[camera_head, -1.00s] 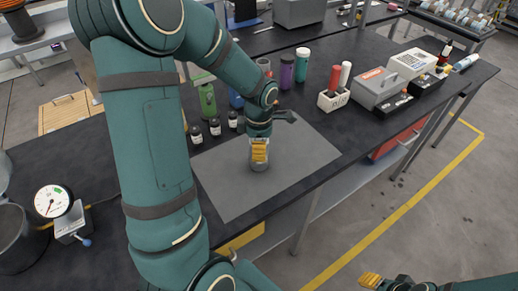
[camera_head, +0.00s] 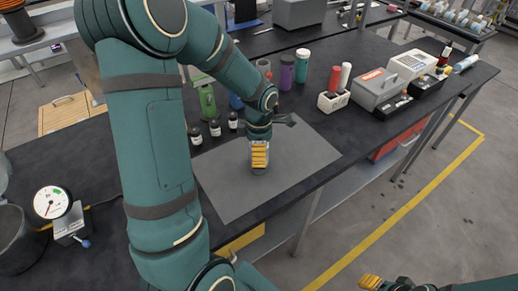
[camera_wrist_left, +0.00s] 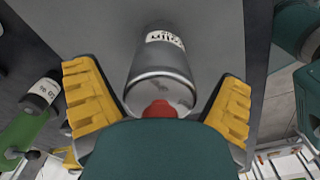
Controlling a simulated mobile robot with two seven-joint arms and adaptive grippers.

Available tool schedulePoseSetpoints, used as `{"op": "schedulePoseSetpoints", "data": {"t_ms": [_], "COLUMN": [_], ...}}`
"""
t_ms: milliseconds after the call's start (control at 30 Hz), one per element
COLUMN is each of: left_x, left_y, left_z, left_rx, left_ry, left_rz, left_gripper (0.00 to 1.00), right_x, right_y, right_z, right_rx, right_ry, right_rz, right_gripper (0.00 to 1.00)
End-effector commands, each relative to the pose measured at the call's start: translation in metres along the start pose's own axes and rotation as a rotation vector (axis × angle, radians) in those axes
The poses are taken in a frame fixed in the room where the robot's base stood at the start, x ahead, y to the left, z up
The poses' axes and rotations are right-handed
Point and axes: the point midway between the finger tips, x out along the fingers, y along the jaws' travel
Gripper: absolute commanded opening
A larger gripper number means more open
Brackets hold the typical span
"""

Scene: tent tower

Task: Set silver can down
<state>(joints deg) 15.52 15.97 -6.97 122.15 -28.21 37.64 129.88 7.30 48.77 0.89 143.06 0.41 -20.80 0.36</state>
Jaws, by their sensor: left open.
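The silver can (camera_wrist_left: 162,75) has a white label and shows between the fingers in the left wrist view. In the head view it stands on the grey mat (camera_head: 221,197), mostly hidden behind a yellow finger, with its lower part (camera_head: 259,172) showing. My left gripper (camera_head: 259,154) reaches down over it. Its yellow fingers (camera_wrist_left: 162,108) are open, one on each side of the can, with visible gaps. My right gripper (camera_head: 371,282) shows only partly at the bottom right, away from the table; its opening is unclear.
Several small dark bottles (camera_head: 214,128) and a green bottle (camera_head: 207,103) stand left of the mat. Purple (camera_head: 286,72) and teal (camera_head: 302,66) containers stand behind it. A white holder (camera_head: 333,101) with red and white tubes is at the right. The mat's front part is clear.

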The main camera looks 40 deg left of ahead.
Motion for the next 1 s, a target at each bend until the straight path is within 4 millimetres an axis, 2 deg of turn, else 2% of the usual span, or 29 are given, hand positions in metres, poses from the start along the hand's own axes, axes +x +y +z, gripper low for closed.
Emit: {"op": "schedulePoseSetpoints", "data": {"t_ms": [167,400,600,767,1000], "left_x": [-0.029,-0.08,-0.109,-0.12,-0.121], "left_y": [0.001,0.001,0.001,0.0,0.0], "left_z": [0.0,0.001,0.0,0.0,0.0], "left_rx": [0.0,0.001,0.0,0.0,0.0], "left_ry": [-0.001,-0.002,-0.001,0.0,0.0], "left_rz": [0.005,0.005,0.003,0.001,0.0], "left_gripper": [0.95,0.95,0.95,0.95,0.95], "right_x": [-0.006,-0.013,-0.017,-0.018,-0.018], "right_y": [-0.002,-0.005,-0.006,-0.007,-0.007], "right_z": [-0.003,-0.006,-0.008,-0.009,-0.009], "right_rx": [0.001,0.004,0.005,0.005,0.005], "right_ry": [0.005,0.013,0.017,0.019,0.019], "right_rz": [0.0,0.001,0.002,0.002,0.002], "right_gripper": [0.46,0.46,0.46,0.46,0.46]}}
